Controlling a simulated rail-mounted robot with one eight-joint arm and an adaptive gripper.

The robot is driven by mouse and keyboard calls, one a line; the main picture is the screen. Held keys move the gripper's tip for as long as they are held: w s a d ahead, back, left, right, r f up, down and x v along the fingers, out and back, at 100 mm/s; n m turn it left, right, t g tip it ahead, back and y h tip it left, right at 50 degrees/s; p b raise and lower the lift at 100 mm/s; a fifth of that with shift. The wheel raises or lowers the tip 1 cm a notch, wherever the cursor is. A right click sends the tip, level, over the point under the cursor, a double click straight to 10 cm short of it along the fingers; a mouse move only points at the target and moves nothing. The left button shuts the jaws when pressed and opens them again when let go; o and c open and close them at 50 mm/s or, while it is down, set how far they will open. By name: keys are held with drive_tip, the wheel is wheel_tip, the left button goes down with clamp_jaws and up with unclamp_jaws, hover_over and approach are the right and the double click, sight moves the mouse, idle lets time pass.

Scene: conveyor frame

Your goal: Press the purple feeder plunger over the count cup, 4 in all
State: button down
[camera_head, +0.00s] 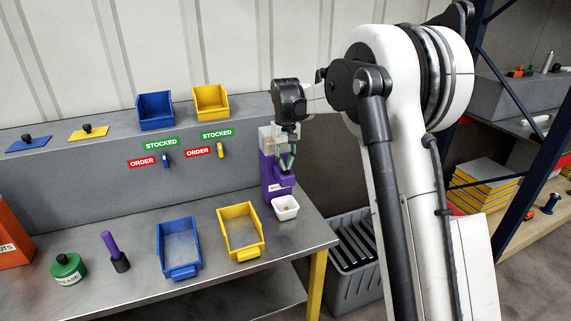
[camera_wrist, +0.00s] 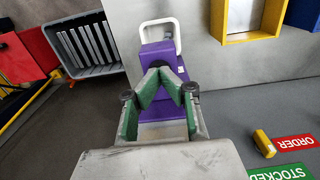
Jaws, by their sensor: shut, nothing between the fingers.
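The purple feeder (camera_head: 272,176) stands upright at the right end of the bench, with a pale block-like part (camera_head: 267,138) at its top. The white count cup (camera_head: 285,208) sits on the bench just in front of it. My gripper (camera_head: 287,166) points down at the front of the feeder, above the cup, with its fingers together and empty. In the wrist view the green-padded fingers (camera_wrist: 162,74) meet over the purple feeder body (camera_wrist: 160,50). A white rim (camera_wrist: 158,22) shows beyond it. The fingers cover the plunger, so I cannot tell whether they touch it or how far down it is.
A yellow bin (camera_head: 241,231) and a blue bin (camera_head: 180,248) stand left of the cup. A purple-handled tool (camera_head: 111,250) and green-lidded jar (camera_head: 68,269) are further left. The raised ledge (camera_head: 100,185) runs behind. A grey crate (camera_head: 352,262) stands beyond the bench's right end.

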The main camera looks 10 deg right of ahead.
drive_tip(key=shift+r+p, duration=1.3)
drive_tip(key=shift+r, duration=1.8)
wheel_tip(320, 180, up, 4)
drive_tip(key=p, duration=0.3)
drive_tip(key=shift+f+b, duration=2)
drive_tip(key=shift+f, duration=2.05)
drive_tip(key=shift+f, duration=0.15)
drive_tip(key=shift+f+b, duration=0.7)
drive_tip(key=shift+f, duration=0.25)
drive_tip(key=shift+r, duration=0.1)
drive_tip(key=shift+r+p, duration=1.35)
drive_tip(key=shift+r, duration=1.7)
